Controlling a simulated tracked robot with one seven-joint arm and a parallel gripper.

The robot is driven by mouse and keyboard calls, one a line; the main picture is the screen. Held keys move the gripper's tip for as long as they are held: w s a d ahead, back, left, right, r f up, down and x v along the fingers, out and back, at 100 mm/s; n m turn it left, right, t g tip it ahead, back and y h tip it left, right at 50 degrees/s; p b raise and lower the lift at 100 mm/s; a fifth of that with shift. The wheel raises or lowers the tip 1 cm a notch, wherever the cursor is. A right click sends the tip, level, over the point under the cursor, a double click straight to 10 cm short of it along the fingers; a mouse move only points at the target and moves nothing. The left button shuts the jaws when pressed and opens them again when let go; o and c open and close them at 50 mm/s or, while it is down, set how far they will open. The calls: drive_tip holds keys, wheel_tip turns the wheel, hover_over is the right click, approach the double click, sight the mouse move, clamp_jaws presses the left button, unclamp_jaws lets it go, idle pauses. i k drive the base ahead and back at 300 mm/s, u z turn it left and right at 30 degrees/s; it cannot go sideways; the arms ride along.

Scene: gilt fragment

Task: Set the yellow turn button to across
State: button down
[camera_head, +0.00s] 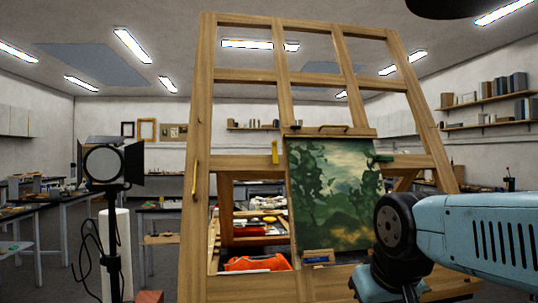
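The yellow turn button (275,151) is on the wooden easel's crossbar, just left of the painting's upper left edge. It is small and stands upright, along the painting's side rather than across it. A green turn button (380,158) at the painting's right edge lies nearly level. The green landscape painting (333,195) leans in the easel frame (203,110). My pale blue arm comes in from the lower right, in front of the easel and well right of and below the yellow button. My gripper's fingers are not in view.
A wooden rail with a handle (328,130) runs above the painting. A slim yellow piece (195,178) is on the left post. An orange item (256,263) lies low in the easel. A black lamp (104,163) stands at left. Space before the yellow button looks clear.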

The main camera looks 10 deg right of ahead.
sight(275, 158)
drive_tip(key=u, duration=0.25)
drive_tip(key=i, duration=1.65)
drive_tip(key=z, duration=0.25)
